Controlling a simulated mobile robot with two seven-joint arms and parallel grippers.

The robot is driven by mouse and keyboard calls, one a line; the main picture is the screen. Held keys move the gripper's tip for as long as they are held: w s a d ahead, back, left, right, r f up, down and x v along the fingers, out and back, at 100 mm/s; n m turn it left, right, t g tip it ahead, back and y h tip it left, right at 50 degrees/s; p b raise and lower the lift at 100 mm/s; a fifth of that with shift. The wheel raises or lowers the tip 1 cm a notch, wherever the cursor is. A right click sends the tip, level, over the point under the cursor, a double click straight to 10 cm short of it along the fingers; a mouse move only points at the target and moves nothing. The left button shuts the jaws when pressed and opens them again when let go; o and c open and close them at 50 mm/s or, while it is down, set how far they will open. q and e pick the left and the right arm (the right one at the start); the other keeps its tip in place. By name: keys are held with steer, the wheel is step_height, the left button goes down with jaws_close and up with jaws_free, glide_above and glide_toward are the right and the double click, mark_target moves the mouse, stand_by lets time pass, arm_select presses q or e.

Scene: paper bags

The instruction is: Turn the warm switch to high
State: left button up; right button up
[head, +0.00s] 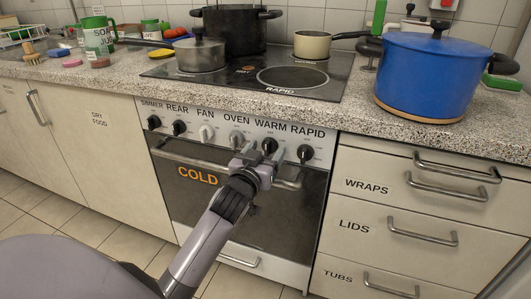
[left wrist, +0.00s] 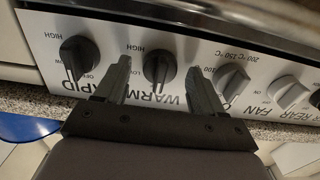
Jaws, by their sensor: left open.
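Contact cannot be told. My right gripper is not in view.
The black rapid knob (head: 305,153) and the oven knob (head: 236,140) flank the warm knob closely. The oven door handle (head: 190,161) runs just below. A blue pot (head: 430,80) stands on the counter; other pots are on the hob (head: 250,82).

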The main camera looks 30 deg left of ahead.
arm_select(q)
steer(key=shift+w, duration=0.1)
steer(key=c, duration=1.1)
steer(key=shift+o, duration=0.2)
